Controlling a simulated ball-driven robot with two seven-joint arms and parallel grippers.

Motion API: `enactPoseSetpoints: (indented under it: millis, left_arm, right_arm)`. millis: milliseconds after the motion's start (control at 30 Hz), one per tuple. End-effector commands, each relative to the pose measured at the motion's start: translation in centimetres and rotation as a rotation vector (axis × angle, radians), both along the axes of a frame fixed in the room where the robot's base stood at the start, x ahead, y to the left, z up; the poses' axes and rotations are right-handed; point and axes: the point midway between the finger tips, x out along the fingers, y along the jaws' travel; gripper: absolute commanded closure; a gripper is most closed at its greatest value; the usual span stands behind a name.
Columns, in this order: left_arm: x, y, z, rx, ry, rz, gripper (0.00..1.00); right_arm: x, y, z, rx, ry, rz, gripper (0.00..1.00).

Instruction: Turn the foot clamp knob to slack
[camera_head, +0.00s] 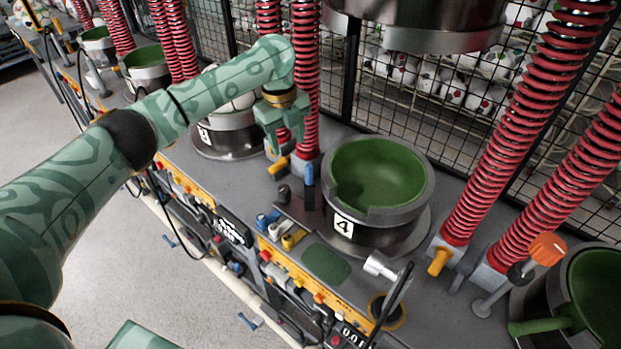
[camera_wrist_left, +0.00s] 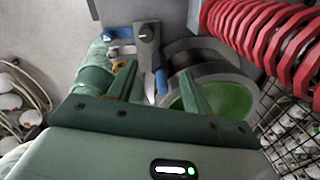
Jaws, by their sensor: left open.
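A yellow knob (camera_head: 278,165) sits at the foot of the red bellows column (camera_head: 306,95) left of press pot 4. Whether it is the foot clamp knob I cannot tell for sure. My left gripper (camera_head: 287,143) hangs just above it, fingers pointing down. In the left wrist view the open fingers (camera_wrist_left: 155,78) have nothing visibly held between them. Beyond them are a blue handle (camera_wrist_left: 161,80) and a grey lever plate (camera_wrist_left: 147,50). A bit of yellow (camera_wrist_left: 117,66) shows by the left finger, mostly hidden. My right gripper is not in view.
Pot 4 (camera_head: 343,226), green inside, stands right of the gripper. A blue handle (camera_head: 309,174) stands close to the yellow knob. Another yellow knob (camera_head: 440,260) and an orange knob (camera_head: 548,248) are at right. Wire mesh (camera_head: 400,110) closes the back.

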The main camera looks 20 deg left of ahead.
Motion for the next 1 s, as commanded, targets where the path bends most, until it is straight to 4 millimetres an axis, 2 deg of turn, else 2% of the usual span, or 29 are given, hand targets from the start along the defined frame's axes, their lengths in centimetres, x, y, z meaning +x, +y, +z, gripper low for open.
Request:
enactPoseSetpoints:
  millis: [133,267,333,467,800,1000]
  left_arm:
    - [-1.0,0.7,0.0,0.041,0.050,-0.141,0.50]
    - [-1.1,1.0,-0.6,0.055,0.054,-0.186,0.50]
    - [-1.1,1.0,-1.5,0.056,0.055,-0.188,0.50]
    - [-1.2,1.0,-4.2,0.056,0.056,-0.185,0.50]
    - [-1.2,1.0,-12.8,0.055,0.057,-0.183,0.50]
    - [-1.2,1.0,-15.6,0.055,0.053,-0.183,0.50]
  right_arm:
    - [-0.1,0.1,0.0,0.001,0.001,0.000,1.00]
    - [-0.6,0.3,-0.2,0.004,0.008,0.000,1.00]
    - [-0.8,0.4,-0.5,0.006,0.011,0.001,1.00]
    - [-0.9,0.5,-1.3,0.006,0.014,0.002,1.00]
    - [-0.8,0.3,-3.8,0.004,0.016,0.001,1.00]
    - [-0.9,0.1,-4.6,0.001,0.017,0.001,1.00]
